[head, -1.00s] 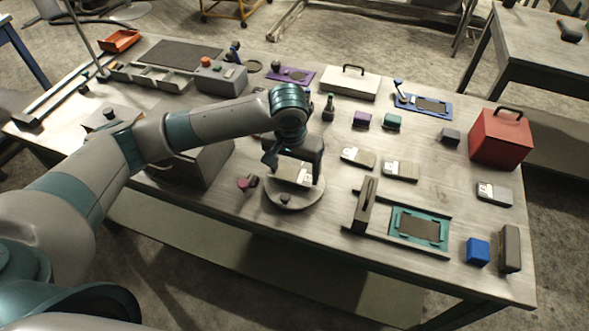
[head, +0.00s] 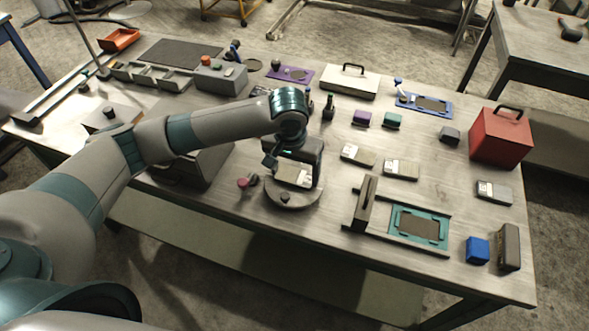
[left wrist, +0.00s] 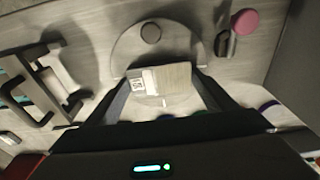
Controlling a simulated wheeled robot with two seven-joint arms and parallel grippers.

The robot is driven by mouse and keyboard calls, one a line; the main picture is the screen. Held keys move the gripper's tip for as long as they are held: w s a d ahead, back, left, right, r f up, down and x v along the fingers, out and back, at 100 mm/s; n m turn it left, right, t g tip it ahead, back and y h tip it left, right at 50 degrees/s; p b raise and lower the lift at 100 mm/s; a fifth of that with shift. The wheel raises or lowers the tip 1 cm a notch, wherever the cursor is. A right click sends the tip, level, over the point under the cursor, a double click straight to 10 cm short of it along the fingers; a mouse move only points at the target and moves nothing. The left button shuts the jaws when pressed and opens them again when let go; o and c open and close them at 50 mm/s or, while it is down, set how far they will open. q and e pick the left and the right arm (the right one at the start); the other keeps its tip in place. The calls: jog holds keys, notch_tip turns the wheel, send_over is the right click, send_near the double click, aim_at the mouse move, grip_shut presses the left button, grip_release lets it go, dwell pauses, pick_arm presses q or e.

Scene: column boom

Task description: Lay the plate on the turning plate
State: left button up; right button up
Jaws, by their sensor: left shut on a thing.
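The plate (head: 293,177), a flat grey-beige block with a white printed label, is between the fingers of my left gripper (head: 294,172). It also shows in the left wrist view (left wrist: 172,78), gripped at its two ends by the dark fingers (left wrist: 162,86). The turning plate (head: 281,203) is a round grey disc with a dark knob near its front edge. In the left wrist view the disc (left wrist: 128,50) lies under and beyond the held plate. I cannot tell whether the plate touches the disc. My right gripper is not in view.
A pink-topped knob (head: 244,183) stands left of the disc. Similar labelled blocks (head: 401,170) lie to its right. A slotted grey stand (head: 366,204) and a teal frame (head: 396,226) are at front right. A grey box (head: 207,165) stands behind left.

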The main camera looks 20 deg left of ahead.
aim_at(292, 184)
pick_arm(q)
jog(key=o, duration=1.8)
jog(key=shift+o, duration=0.2)
jog(key=shift+r, duration=0.1)
jog(key=shift+r, duration=0.55)
notch_tip(292, 184, up, 16)
jog(key=s+b, duration=0.2)
jog(key=shift+s, duration=0.35)
